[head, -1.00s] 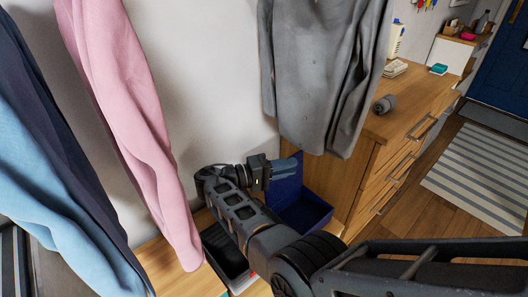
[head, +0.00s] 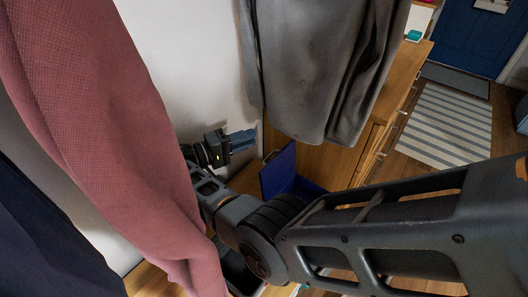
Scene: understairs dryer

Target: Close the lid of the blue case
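The blue case (head: 306,187) stands on the wooden surface below the grey coat, close to the wooden cabinet. Its lid (head: 277,171) is up, a steep blue panel on the case's left side. My arm hides the lower left part of the case. My gripper (head: 245,140) is up and to the left of the lid, by the white wall, and points right. A gap shows between it and the lid in the picture. Its fingers look close together, but I cannot tell whether they are open or shut.
A grey coat (head: 315,70) hangs just above the case. A pink garment (head: 105,120) and a dark one (head: 45,225) hang at the left, near the camera. The wooden cabinet (head: 345,160) stands beside the case. A dark tray (head: 238,272) lies below my arm.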

